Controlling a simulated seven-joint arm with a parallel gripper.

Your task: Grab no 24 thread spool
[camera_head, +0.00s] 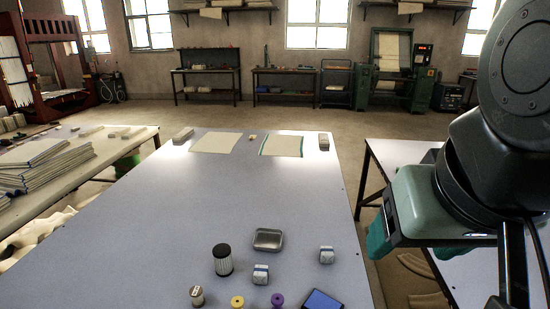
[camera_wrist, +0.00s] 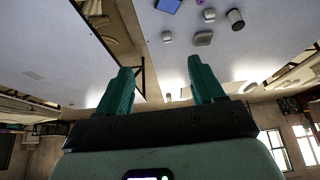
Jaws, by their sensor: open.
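Several spool-like items stand at the near edge of the grey-blue table (camera_head: 160,220) in the head view: a yellow spool (camera_head: 237,301), a purple spool (camera_head: 277,300) and a pale metallic one (camera_head: 196,296). A larger black-capped, white-ribbed cylinder (camera_head: 222,262) stands behind them. No number 24 can be read on any of them, so I cannot tell which is meant. My gripper (camera_wrist: 163,66) is open and empty, its two teal fingers apart in the wrist view. In the head view it is at the right, beyond the table's right edge and well away from the spools.
A metal tin (camera_head: 268,239), two small wrapped blocks (camera_head: 326,255) (camera_head: 261,275) and a blue flat item (camera_head: 321,300) lie near the spools. Two cloths (camera_head: 214,142) (camera_head: 283,146) lie at the far end. The table's middle is clear. A cloth stack (camera_head: 45,165) is on the left table.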

